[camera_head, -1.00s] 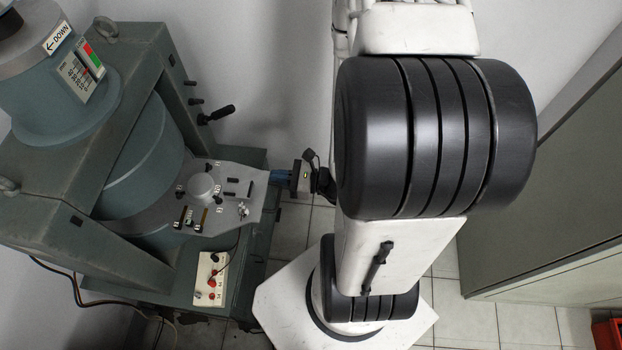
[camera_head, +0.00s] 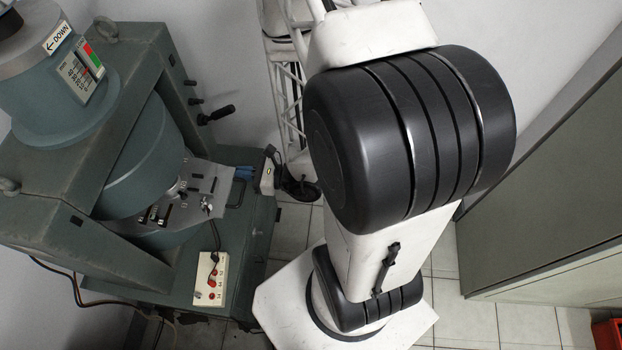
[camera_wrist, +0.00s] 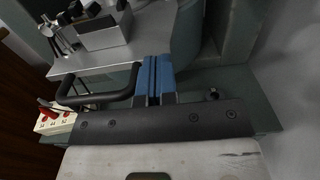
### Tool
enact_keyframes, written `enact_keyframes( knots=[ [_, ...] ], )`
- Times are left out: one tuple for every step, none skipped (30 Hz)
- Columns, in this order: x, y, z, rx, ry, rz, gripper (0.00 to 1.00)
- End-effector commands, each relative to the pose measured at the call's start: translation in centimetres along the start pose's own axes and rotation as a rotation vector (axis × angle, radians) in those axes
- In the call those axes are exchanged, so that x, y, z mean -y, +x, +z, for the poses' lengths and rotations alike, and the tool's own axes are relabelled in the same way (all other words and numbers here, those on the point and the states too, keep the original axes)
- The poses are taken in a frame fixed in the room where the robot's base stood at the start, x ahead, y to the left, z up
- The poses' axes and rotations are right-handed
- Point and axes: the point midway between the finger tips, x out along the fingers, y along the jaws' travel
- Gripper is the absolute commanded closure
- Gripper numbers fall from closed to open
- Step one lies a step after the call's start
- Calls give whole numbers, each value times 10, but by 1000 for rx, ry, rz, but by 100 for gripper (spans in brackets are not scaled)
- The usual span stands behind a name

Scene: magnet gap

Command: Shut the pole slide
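The pole slide (camera_head: 218,182) is a grey metal plate with knobs and small fittings, set between the round teal poles of the magnet. Most of it lies in the gap under the upper pole (camera_head: 150,165); its outer end shows at the right. A black bar handle (camera_head: 238,193) stands off that end and also shows in the wrist view (camera_wrist: 98,99). My gripper (camera_head: 268,152) is to the right of the slide, apart from its edge in the head view. In the wrist view its blue fingers (camera_wrist: 154,62) are together, beside the handle's right end. I cannot tell whether they touch it.
The green magnet frame (camera_head: 150,60) surrounds the poles. A white control box (camera_head: 211,279) with red knobs sits on the base below the slide. A black lever (camera_head: 216,115) sticks out from the frame. A grey cabinet (camera_head: 560,190) stands at the right.

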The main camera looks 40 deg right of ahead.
Motion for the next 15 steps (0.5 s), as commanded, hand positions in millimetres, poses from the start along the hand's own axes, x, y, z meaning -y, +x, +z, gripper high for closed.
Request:
enact_keyframes(
  knots=[
    [-1, 6, 0, 1, -1, 4, 100],
    [0, 10, 0, 1, -1, 4, 100],
    [0, 14, 0, 1, -1, 3, 100],
    [0, 17, 0, 1, -1, 4, 100],
    [0, 20, 0, 1, -1, 4, 100],
    [0, 24, 0, 1, -1, 3, 100],
    [0, 28, 0, 1, -1, 4, 100],
    [-1, 31, 0, 1, -1, 4, 100],
    [0, 35, 0, 1, -1, 3, 100],
    [-1, 38, 0, 1, -1, 4, 100],
    [-1, 42, 0, 1, -1, 4, 100],
    [-1, 46, 0, 1, -1, 3, 100],
    [-1, 49, 0, 1, 0, 3, 100],
    [-1, 53, 0, 1, 0, 4, 100],
    [-1, 57, 0, 1, 0, 3, 100]
  ],
)
